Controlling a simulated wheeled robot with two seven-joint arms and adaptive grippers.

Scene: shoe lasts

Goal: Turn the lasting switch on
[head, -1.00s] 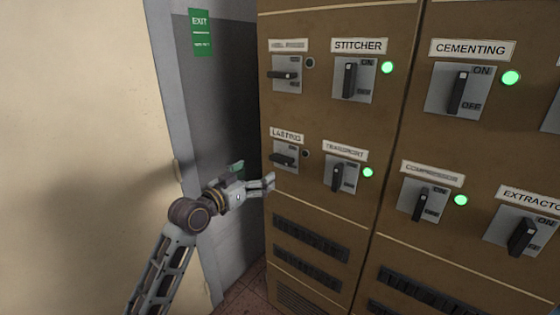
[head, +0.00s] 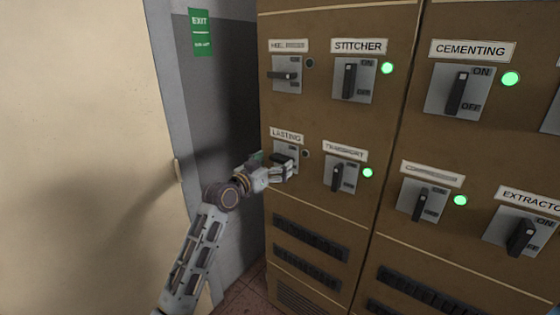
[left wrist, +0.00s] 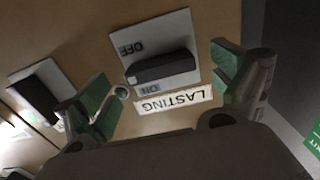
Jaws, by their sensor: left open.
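The lasting switch (head: 284,157) is a black handle on a grey plate under the "LASTING" label (head: 286,136) on the brown cabinet. The lamp (head: 306,153) beside it is dark. My left gripper (head: 290,172) is at the switch and partly hides it in the head view. In the left wrist view the switch handle (left wrist: 161,68) lies crosswise on its plate, with ON and OFF marks beside it. The open left fingers (left wrist: 172,90) stand on either side of the handle, with nothing seen between them touching it. My right gripper is not in view.
The transport switch (head: 338,177) with its green lit lamp (head: 367,172) is close on the right. The heel press switch (head: 285,75) is above. Stitcher (head: 350,80), cementing (head: 459,91) and other switches have green lamps lit. A grey door with an exit sign (head: 201,32) is at left.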

